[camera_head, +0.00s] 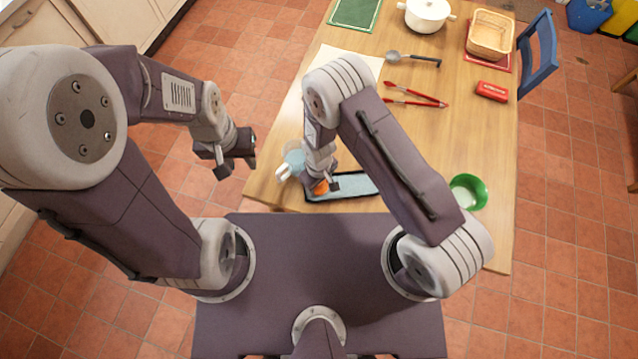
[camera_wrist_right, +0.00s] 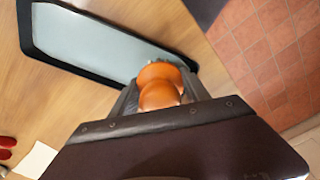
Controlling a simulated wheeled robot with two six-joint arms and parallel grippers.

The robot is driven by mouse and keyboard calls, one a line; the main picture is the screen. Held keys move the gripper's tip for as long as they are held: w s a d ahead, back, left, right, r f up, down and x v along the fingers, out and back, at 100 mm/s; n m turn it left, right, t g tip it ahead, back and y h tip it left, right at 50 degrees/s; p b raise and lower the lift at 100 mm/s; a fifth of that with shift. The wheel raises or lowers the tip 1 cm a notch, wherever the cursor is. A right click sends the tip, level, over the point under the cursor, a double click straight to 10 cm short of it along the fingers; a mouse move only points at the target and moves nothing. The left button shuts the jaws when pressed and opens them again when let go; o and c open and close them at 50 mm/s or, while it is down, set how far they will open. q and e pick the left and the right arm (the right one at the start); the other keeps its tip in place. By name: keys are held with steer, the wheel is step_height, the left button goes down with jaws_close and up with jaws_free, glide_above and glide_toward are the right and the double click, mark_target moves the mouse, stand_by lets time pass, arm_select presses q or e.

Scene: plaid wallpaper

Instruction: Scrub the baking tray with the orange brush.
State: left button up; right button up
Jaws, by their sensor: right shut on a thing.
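The baking tray (camera_head: 352,186) is a shallow dark-rimmed tray with a pale blue-grey bottom, lying near the table's front edge. It also shows in the right wrist view (camera_wrist_right: 95,42). My right gripper (camera_head: 321,186) is shut on the orange brush (camera_head: 320,188), over the tray's left end. In the right wrist view the brush (camera_wrist_right: 159,85) sits between the fingers at one end of the tray. Whether its bristles touch the tray is hidden. My left gripper (camera_head: 240,155) is empty, off the table's left side; its finger gap is too small to judge.
A clear jug (camera_head: 293,160) stands just left of the tray and a green bowl (camera_head: 467,192) to its right. Farther back are red tongs (camera_head: 415,96), a ladle (camera_head: 412,59), a red box (camera_head: 492,91), a basket (camera_head: 490,36) and a white pot (camera_head: 427,14). The table's middle right is clear.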

step_height(320, 180, up, 7)
steer(key=p, duration=0.4)
steer(key=shift+p, duration=0.35)
steer(key=shift+f, duration=0.1)
